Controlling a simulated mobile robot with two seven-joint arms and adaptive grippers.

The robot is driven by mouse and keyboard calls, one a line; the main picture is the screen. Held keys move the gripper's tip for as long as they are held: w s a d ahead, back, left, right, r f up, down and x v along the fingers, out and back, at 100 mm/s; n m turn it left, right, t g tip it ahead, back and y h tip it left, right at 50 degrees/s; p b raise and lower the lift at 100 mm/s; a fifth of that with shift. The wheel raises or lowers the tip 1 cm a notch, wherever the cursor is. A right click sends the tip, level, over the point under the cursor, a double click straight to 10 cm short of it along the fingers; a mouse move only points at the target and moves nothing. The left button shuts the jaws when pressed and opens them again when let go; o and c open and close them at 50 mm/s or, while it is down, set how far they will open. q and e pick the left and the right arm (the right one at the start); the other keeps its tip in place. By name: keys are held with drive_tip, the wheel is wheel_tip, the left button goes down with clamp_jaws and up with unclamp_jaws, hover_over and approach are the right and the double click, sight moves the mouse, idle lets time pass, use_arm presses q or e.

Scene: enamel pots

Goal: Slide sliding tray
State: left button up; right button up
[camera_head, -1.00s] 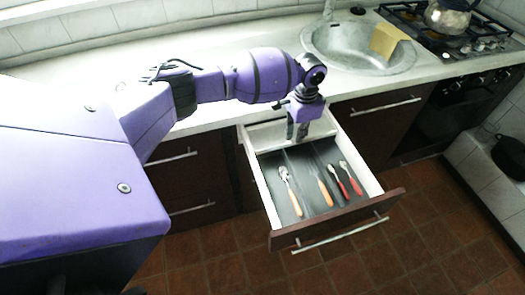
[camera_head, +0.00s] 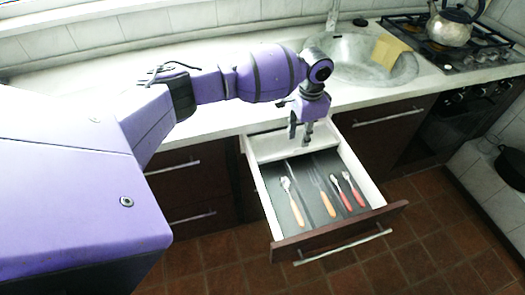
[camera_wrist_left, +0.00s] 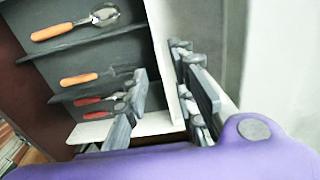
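The sliding tray (camera_head: 268,147) is the pale tray at the back of the open drawer (camera_head: 335,240), behind the cutlery compartments. My left gripper (camera_head: 301,131) points down at the tray from above. In the left wrist view my left gripper (camera_wrist_left: 162,72) is open, with one finger on each side of a white wall (camera_wrist_left: 163,45). One finger is on the cutlery side and the other on the pale side. I cannot tell whether either finger touches the wall. My right gripper is not in view.
The drawer holds several utensils, among them an orange-handled spoon (camera_head: 297,208) and a red-handled piece (camera_head: 356,192). The counter (camera_head: 215,118) runs close behind my gripper. A sink (camera_head: 345,62) and a kettle (camera_head: 450,27) on the stove are at the right.

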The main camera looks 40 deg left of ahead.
use_arm(q)
wheel_tip(320, 180, up, 8)
drive_tip(key=shift+f, duration=0.15)
drive_tip(key=shift+f, duration=0.1)
idle(0.5)
